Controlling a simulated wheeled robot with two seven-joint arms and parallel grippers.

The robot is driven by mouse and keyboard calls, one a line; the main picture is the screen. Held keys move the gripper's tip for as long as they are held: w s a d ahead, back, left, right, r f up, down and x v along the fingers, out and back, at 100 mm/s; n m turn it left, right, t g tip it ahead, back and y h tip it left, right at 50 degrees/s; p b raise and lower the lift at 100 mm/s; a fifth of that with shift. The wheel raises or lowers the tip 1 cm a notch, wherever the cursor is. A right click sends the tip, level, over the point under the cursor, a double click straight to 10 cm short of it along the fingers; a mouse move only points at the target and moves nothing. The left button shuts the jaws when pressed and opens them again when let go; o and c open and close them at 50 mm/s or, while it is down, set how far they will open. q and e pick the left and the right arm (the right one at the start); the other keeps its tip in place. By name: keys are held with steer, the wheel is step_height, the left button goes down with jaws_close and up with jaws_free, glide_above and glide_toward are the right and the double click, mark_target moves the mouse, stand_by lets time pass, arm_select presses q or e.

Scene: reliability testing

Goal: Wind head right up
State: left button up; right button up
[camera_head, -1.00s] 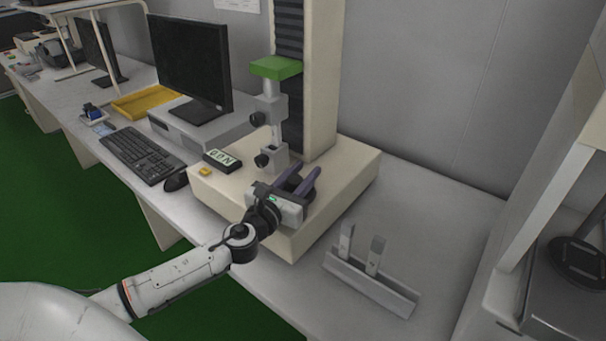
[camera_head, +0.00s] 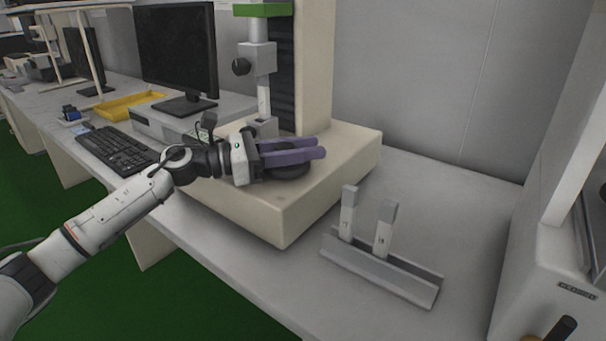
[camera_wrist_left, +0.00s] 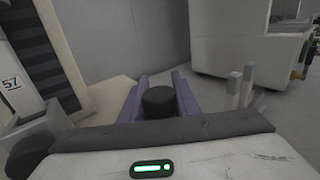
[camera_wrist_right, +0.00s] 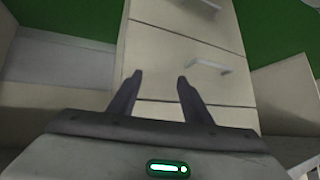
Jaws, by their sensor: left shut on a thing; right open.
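The testing machine has a cream base (camera_head: 320,185) and a tall column (camera_head: 314,65). Its upper head is a grey clamp (camera_head: 258,60) with a black side knob (camera_head: 241,67), under a green block (camera_head: 263,10). A black round knob (camera_head: 290,172) sits on the base. My left gripper (camera_head: 318,147) is shut on this knob, its purple fingers on either side; the knob also shows between the fingers in the left wrist view (camera_wrist_left: 159,101). The lower clamp (camera_head: 264,126) is partly hidden by my gripper. My right gripper (camera_wrist_right: 160,77) is open and empty, seen only in its own wrist view.
A grey rack (camera_head: 385,268) with two upright specimens stands on the bench right of the base. A monitor (camera_head: 177,50), keyboard (camera_head: 117,150) and yellow tray (camera_head: 128,104) are left. Cream drawers (camera_wrist_right: 190,60) face my right gripper, with free space between its fingers.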

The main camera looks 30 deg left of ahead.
arm_select(q)
steer(key=shift+s+d+m+g+h+b, duration=0.15)
steer(key=shift+m+g+h+b, duration=0.55)
steer(key=shift+g+b, duration=0.1)
steer(key=shift+s+d+m+g+h+b, duration=0.15)
steer(key=shift+m+g+h+b, duration=0.45)
steer(key=shift+g+h+b, duration=0.15)
steer(key=o, duration=1)
steer(key=shift+o, duration=0.2)
steer(key=v, duration=0.9)
steer(key=shift+b, duration=0.4)
steer(key=shift+s+a+r, duration=0.1)
steer(key=shift+s+a, duration=0.3)
steer(key=shift+a, duration=0.15)
